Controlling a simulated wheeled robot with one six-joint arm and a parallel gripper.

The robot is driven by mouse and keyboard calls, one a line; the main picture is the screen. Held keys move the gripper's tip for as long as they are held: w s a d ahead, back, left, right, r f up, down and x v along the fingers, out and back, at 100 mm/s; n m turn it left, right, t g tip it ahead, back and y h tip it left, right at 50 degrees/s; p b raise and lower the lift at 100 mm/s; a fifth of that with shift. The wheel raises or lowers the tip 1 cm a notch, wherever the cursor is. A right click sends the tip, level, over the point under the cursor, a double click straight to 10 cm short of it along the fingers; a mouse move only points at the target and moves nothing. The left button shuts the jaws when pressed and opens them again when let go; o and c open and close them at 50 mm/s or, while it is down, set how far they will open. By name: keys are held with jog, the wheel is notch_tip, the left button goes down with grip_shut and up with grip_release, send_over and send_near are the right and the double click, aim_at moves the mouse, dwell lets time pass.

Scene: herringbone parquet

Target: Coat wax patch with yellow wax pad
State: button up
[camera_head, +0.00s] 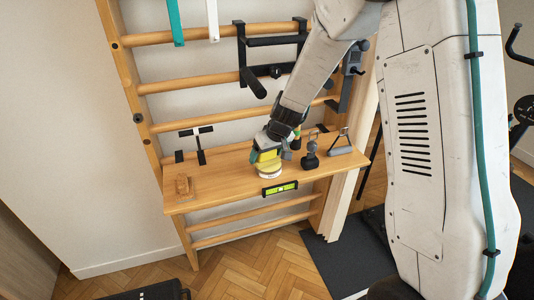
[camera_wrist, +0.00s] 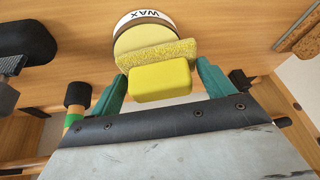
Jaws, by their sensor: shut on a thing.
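My gripper (camera_wrist: 160,82) has green fingers shut on the two sides of a yellow wax pad (camera_wrist: 160,80), which has a smooth block on a rougher sponge layer. In the head view my gripper (camera_head: 267,150) reaches down over the wooden shelf. A round tin marked WAX (camera_wrist: 142,17), with pale yellow wax (camera_wrist: 141,38) inside, lies just beyond the pad. The pad hides the near part of the wax; I cannot tell whether they touch. The tin also shows under the gripper in the head view (camera_head: 269,174). I cannot make out a separate wax patch for sure.
The wooden shelf (camera_head: 222,180) hangs on wall bars. A small wooden block (camera_head: 182,184) lies at its left end. A green level (camera_head: 280,188) is at the front edge. A dark kettlebell-like thing (camera_head: 310,156) and a grey triangular handle (camera_head: 340,146) stand to the right.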

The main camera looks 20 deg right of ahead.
jog(key=shift+f, duration=0.5)
dwell(0.9)
jog(key=shift+r, duration=3.55)
